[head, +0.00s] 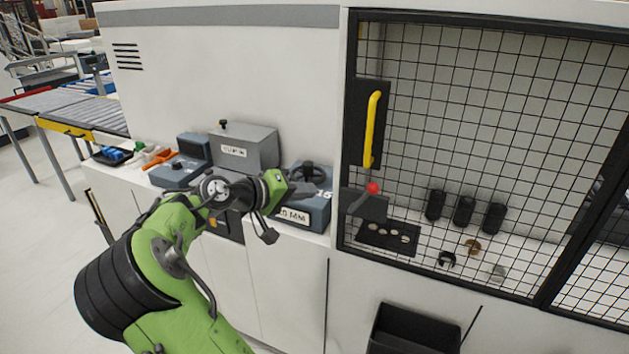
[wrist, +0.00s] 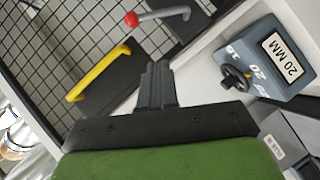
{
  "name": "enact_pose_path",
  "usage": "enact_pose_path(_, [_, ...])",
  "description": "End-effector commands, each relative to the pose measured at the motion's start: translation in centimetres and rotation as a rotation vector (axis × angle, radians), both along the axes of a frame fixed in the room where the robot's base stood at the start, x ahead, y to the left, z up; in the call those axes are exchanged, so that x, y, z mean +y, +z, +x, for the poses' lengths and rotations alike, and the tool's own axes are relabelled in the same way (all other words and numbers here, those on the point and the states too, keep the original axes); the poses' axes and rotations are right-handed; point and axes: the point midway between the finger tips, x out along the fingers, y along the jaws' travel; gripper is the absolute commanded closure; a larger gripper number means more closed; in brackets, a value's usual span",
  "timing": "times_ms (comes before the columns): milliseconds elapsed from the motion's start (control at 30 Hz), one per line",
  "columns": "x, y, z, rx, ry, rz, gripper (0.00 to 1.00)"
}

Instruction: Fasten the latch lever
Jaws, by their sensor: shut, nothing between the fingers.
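The latch lever (head: 365,197) is a grey arm with a red ball knob, on a dark plate at the left edge of the mesh door. The lever slants up to the right to its knob in the head view. In the wrist view the lever (wrist: 163,14) lies near the top, its knob to the left. My gripper (head: 325,189) is shut and empty, to the left of the lever and apart from it. In the wrist view my gripper (wrist: 157,70) points up toward the door edge, below the lever.
A yellow handle (head: 372,130) is on the door (head: 440,75) above the lever. A blue-grey box marked 20 MM (head: 305,212) with a black handwheel stands just below my gripper. A grey box (head: 245,148) is behind my arm. A dark bin (head: 410,330) is below the door.

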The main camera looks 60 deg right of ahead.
Motion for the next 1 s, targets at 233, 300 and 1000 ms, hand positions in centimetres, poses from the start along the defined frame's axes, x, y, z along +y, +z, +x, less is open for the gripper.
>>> enact_pose_path(233, [-0.2,0.7,0.1,0.020,-0.009,-0.042,1.00])
enact_pose_path(300, [-0.2,0.7,0.1,0.020,-0.009,-0.041,1.00])
enact_pose_path(1000, [-9.8,-3.1,-4.8,0.019,-0.011,-0.035,1.00])
